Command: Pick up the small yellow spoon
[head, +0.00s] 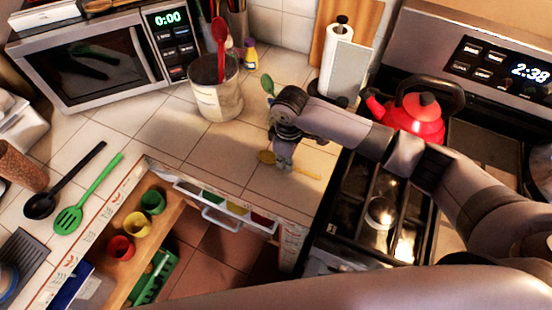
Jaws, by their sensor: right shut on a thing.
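The small yellow spoon (307,173) is at the tiled counter near its front edge, left of the stove. Its bowl points left and its handle points right. My right gripper (283,164) comes down over it from the right, with its fingers shut around the middle of the spoon, hiding that part. I cannot tell whether the spoon is lifted off the tiles. My left gripper is not in view.
A green spoon (267,85) shows behind my gripper. A red kettle (416,115) sits on the stove at right. An open drawer (217,201) lies below the counter edge. Tiles left of the gripper are clear.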

